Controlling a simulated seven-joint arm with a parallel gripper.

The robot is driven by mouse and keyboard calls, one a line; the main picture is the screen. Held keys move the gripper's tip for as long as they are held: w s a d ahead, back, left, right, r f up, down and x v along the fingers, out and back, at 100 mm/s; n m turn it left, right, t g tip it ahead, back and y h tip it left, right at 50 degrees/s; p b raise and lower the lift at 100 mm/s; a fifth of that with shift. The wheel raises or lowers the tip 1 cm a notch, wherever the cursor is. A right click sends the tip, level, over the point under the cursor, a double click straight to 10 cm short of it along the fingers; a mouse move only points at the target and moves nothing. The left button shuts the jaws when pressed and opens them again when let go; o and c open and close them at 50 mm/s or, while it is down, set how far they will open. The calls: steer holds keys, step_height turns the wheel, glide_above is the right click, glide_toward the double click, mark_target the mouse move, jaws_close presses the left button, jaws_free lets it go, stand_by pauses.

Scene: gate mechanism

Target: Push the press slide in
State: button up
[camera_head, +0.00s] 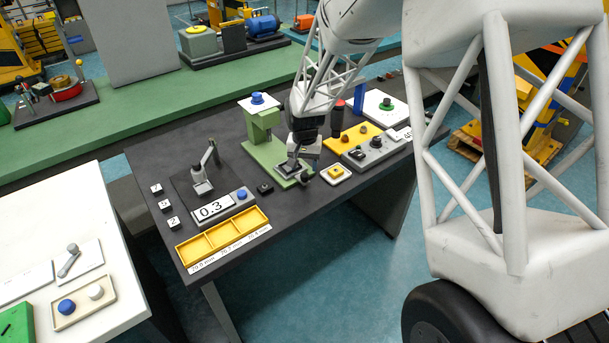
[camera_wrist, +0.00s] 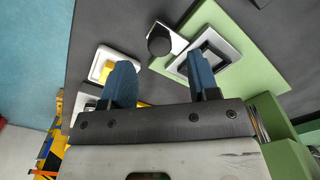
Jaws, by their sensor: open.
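The green press (camera_head: 262,128) stands on the dark table, with a blue knob on top and a light green base (camera_head: 272,158). The base also shows in the wrist view (camera_wrist: 262,72). On it is the grey slide, a metal plate with a square dark recess (camera_wrist: 215,52). A dark round knob (camera_wrist: 159,40) is at the slide's outer end, past the base edge; the knob also shows in the head view (camera_head: 307,172). My gripper (camera_wrist: 160,80) is open and empty over the slide area. The knob appears beyond the gap between my blue fingers, and I see no contact.
A white block with a yellow square and button (camera_head: 336,174) stands close by the slide's knob. A yellow panel (camera_head: 355,138) and a grey control box (camera_head: 376,152) are to the right. A yellow tray (camera_head: 222,236) and a display (camera_head: 213,209) lie to the left.

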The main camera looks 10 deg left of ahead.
mark_target(304, 174)
steer(key=shift+f, duration=2.4)
jaws_close()
